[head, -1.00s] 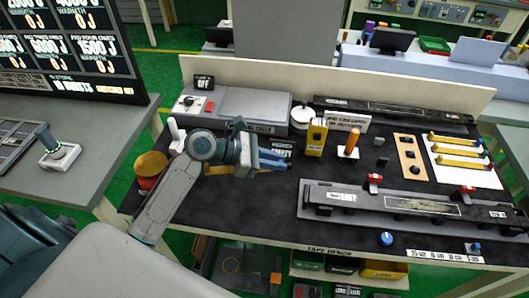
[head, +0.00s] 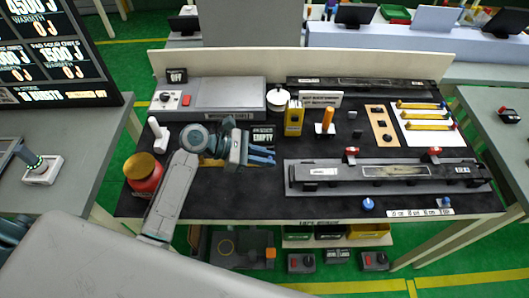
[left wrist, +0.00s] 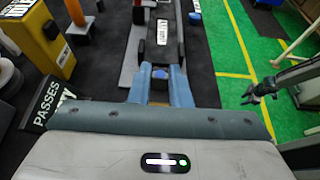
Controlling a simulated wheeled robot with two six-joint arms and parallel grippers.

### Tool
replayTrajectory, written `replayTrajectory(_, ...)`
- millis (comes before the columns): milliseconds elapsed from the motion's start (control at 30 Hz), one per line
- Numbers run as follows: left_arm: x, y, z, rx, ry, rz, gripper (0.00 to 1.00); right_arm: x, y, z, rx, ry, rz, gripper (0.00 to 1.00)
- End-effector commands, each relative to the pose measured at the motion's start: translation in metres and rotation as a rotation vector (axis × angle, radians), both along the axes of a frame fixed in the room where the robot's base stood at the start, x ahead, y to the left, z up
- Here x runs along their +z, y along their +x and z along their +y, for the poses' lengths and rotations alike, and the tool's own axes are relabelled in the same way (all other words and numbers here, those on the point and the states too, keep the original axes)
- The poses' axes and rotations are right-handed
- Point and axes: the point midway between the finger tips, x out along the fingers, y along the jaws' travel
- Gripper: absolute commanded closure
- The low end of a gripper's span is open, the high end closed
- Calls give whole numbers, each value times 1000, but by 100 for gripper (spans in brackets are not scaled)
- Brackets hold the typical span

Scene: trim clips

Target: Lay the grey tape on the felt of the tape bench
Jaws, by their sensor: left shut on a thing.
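My left gripper (head: 273,155) is over the left middle of the black felt (head: 240,205) on the tape bench, pointing right.
A long grey fixture (head: 390,176) with red clamps lies right of my left gripper. A yellow box (head: 293,120) and an orange-handled tool (head: 326,121) stand behind it. A red jar (head: 143,178) is beside my left arm. The felt's front left is clear.

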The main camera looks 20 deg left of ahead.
Motion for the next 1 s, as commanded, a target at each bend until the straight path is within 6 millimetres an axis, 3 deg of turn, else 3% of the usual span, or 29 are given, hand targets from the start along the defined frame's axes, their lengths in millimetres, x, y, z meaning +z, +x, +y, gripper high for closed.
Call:
replayTrajectory(233, -29, 0, 0, 1, 0, 1, 100, -12, -3, 8, -2, 9, 4, 64)
replayTrajectory(600, -66, 0, 0, 0, 0, 1, 100, -22, -3, 3, -1, 3, 4, 64)
replayTrajectory(1000, -85, 0, 0, 1, 0, 0, 100, -26, -3, -2, 0, -2, 4, 64)
